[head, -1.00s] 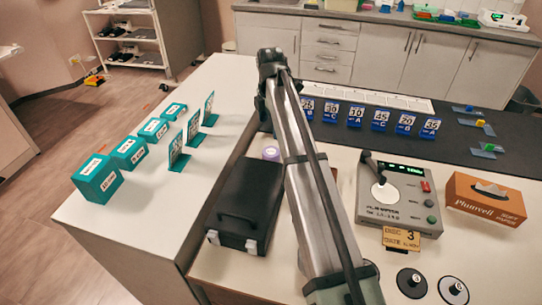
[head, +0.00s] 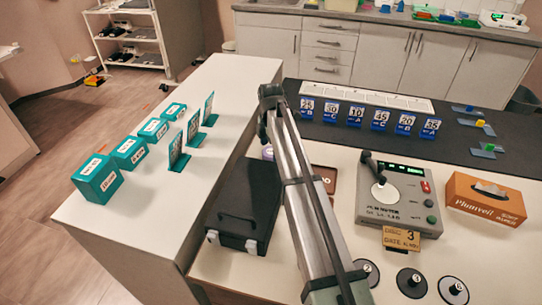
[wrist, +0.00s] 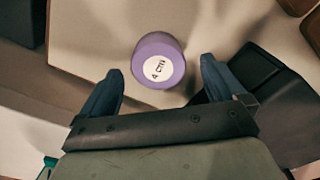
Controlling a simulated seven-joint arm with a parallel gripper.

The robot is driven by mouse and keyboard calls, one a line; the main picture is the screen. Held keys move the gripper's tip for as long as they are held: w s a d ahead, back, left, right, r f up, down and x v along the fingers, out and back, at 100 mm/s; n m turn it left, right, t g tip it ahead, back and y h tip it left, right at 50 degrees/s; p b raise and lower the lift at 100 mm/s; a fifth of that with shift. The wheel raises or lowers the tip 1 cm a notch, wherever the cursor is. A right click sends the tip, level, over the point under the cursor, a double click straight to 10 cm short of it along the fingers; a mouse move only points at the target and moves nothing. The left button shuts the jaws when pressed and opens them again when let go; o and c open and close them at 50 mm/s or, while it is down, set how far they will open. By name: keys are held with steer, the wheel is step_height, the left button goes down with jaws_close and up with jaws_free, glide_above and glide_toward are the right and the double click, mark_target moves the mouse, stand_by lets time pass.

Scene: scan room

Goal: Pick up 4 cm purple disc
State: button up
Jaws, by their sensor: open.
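The purple disc (wrist: 150,47) shows in the wrist view as a short, thick cylinder with a white "4 CM" label on its end. It stands on the pale table top, just ahead of and between my fingertips. In the head view only a sliver of the purple disc (head: 267,153) shows to the left of my arm, near the black case. My gripper (wrist: 161,70) is open, with one dark finger on each side of the disc's near end and no clear contact. In the head view my gripper's fingers are mostly hidden by the arm.
A black case (head: 240,215) stands close to the disc, and shows near the right finger in the wrist view.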

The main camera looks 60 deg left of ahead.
mark_target(271, 151)
steer(key=shift+f, duration=1.55)
steer(key=shift+c, duration=0.3)
steer(key=c, duration=1.1)
